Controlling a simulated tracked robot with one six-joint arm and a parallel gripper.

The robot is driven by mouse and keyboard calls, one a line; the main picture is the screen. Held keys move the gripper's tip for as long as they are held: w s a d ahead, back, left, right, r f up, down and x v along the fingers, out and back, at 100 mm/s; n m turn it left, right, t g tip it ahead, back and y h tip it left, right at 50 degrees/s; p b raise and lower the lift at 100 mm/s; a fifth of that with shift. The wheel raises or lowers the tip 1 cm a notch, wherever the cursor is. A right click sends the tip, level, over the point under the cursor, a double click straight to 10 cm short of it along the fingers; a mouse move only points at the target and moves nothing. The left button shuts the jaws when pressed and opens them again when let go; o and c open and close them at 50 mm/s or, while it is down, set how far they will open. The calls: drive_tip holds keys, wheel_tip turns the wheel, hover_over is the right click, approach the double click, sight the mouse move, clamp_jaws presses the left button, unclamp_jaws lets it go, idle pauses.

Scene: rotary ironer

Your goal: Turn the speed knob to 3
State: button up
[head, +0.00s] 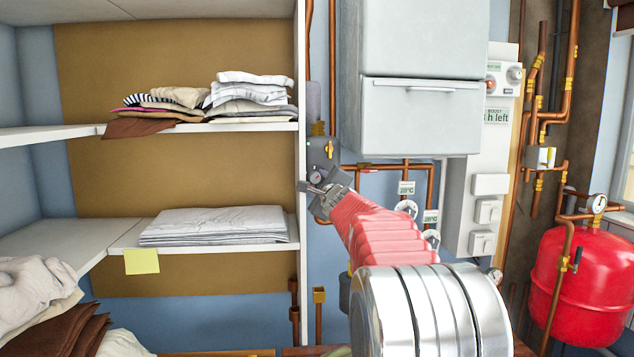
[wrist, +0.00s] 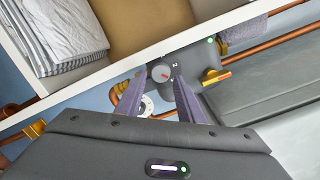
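A small round knob (wrist: 161,72) with a red mark sits on a grey control box (wrist: 188,88) in the wrist view. The figures around it are too small to read. The box (head: 317,154) and knob (head: 316,174) also show in the head view, beside the shelf's right upright. My gripper (wrist: 158,77) is open, with one finger on each side of the knob as the wrist view shows it. I cannot tell whether the fingers touch it. In the head view my gripper (head: 318,190) is just below the knob.
The white shelf upright (head: 300,190) stands close on the left, with folded linen (head: 212,226) on its shelf. A grey cabinet (head: 420,115) hangs to the right.

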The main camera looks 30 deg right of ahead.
sight(316, 180)
drive_tip(key=shift+x, duration=1.6)
drive_tip(key=shift+c, duration=0.6)
drive_tip(key=c, duration=0.7)
drive_tip(key=shift+o, duration=0.2)
drive_tip(key=shift+f+m, duration=0.1)
drive_tip(key=shift+m, duration=0.2)
drive_tip(key=shift+f+m, duration=0.1)
drive_tip(key=shift+m, duration=1)
drive_tip(key=o, duration=0.8)
